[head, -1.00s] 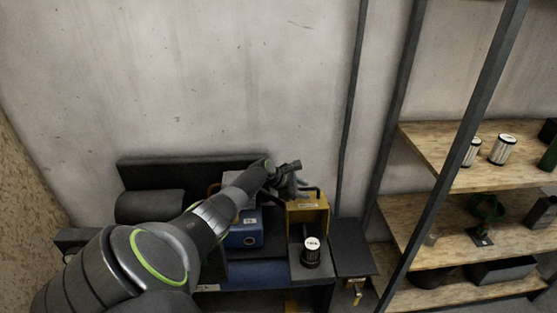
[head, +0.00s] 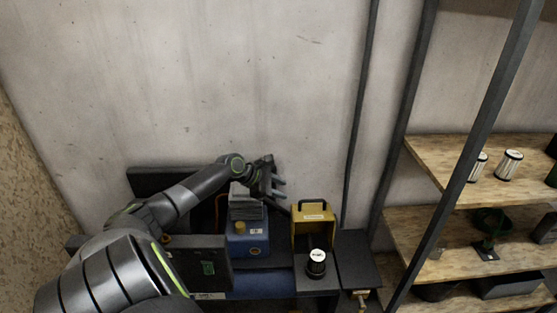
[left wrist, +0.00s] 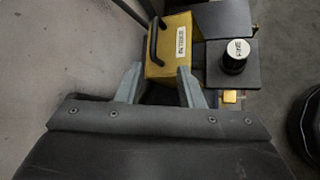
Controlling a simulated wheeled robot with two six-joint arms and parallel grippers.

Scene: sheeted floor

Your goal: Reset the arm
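My left arm comes in from the left in the head view. Its gripper (head: 278,186) hangs in the air above the bench, close to the wall. In the left wrist view the left gripper's two grey fingers (left wrist: 160,86) stand well apart with nothing between them. A yellow box with a black handle (head: 313,226) stands beyond the fingertips; it also shows in the left wrist view (left wrist: 173,47). A black canister with a white top (head: 317,263) stands in front of the box. My right gripper is not in these views.
A blue machine (head: 247,240) stands on the bench below my left gripper. A wooden shelf (head: 440,160) with white canisters (head: 508,164) stands at the right, behind dark metal posts.

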